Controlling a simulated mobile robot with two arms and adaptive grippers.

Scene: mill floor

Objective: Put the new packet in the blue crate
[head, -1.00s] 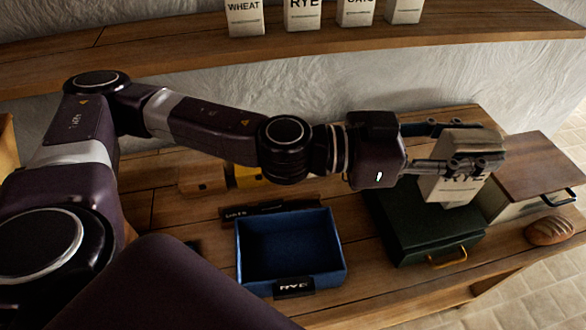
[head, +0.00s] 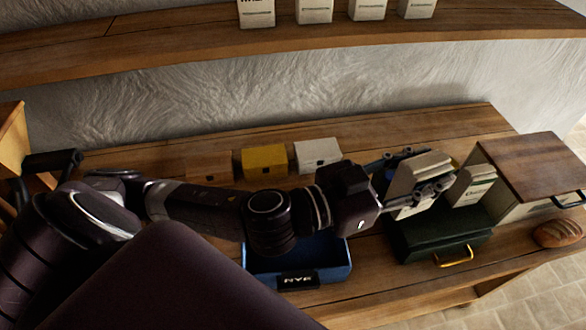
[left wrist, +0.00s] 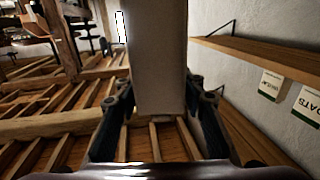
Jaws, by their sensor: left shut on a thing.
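My left gripper (head: 418,180) is shut on a cream packet (head: 424,165), which it holds tilted above the dark green box. In the left wrist view the packet (left wrist: 158,60) fills the space between the two fingers (left wrist: 160,110). The blue crate (head: 338,268) stands on the bench, left of and below the gripper, with a dark label on its front; my arm hides part of it. Another pale packet (head: 470,186) stands just right of the held one. My right gripper is not in view.
A dark green box (head: 440,235) with an orange handle is right of the crate. A wood-topped bin (head: 535,165) and a loaf (head: 558,234) are farther right. Yellow (head: 264,162) and white (head: 318,155) boxes stand behind my arm. Several packets line the shelf (head: 330,38).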

